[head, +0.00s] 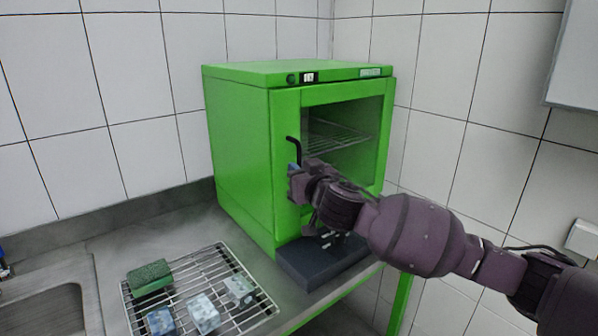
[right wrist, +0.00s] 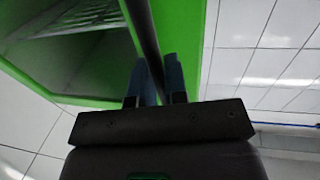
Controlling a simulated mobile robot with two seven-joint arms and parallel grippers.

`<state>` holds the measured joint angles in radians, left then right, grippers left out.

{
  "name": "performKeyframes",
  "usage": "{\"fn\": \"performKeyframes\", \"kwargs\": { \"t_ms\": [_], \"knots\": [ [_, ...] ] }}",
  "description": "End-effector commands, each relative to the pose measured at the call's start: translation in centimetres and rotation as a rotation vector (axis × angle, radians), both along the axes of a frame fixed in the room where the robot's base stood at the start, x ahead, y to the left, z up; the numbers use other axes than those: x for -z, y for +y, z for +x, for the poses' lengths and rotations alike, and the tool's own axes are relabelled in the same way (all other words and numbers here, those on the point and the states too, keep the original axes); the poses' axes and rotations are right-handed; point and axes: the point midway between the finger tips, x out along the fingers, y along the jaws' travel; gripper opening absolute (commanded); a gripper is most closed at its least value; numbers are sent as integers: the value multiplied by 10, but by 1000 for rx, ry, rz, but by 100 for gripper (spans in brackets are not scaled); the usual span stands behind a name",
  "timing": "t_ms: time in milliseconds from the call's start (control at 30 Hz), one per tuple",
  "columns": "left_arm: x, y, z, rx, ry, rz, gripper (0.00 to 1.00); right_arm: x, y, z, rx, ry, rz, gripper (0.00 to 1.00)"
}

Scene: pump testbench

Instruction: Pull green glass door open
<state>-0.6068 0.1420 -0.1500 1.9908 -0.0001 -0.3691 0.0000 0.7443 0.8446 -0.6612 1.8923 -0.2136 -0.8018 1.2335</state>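The green glass door (head: 385,140) is on the front of a green cabinet (head: 240,150); it looks closed, with wire shelves behind the glass. Its black bar handle (head: 293,143) is on the door's left side. My right gripper (head: 295,172) is at the handle, its wrist hiding the lower part of the door. In the right wrist view the black handle (right wrist: 146,38) runs between the two blue fingers of my right gripper (right wrist: 159,80), which sit close on both sides of it. My left gripper is not in view.
A wire rack (head: 235,311) with a green sponge (head: 149,278) and several small blue and grey blocks is on the counter at front left. A dark tray (head: 310,268) lies below the door. A sink (head: 45,310) is at far left; tiled walls stand behind and at right.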

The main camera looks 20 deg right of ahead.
Motion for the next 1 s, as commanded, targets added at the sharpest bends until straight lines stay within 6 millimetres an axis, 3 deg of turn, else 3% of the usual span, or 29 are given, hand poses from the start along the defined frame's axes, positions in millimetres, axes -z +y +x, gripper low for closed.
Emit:
{"fn": "performKeyframes", "kwargs": {
  "t_ms": [100,567,767,1000],
  "knots": [
    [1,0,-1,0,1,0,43,0,0,0,0,0,0,0],
    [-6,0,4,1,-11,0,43,-1,-4,-8,-20,1,0,0],
    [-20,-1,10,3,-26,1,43,-2,-16,-28,-75,1,0,0],
    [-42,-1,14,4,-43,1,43,-2,-41,-66,-187,3,-1,0]
  ]
}}
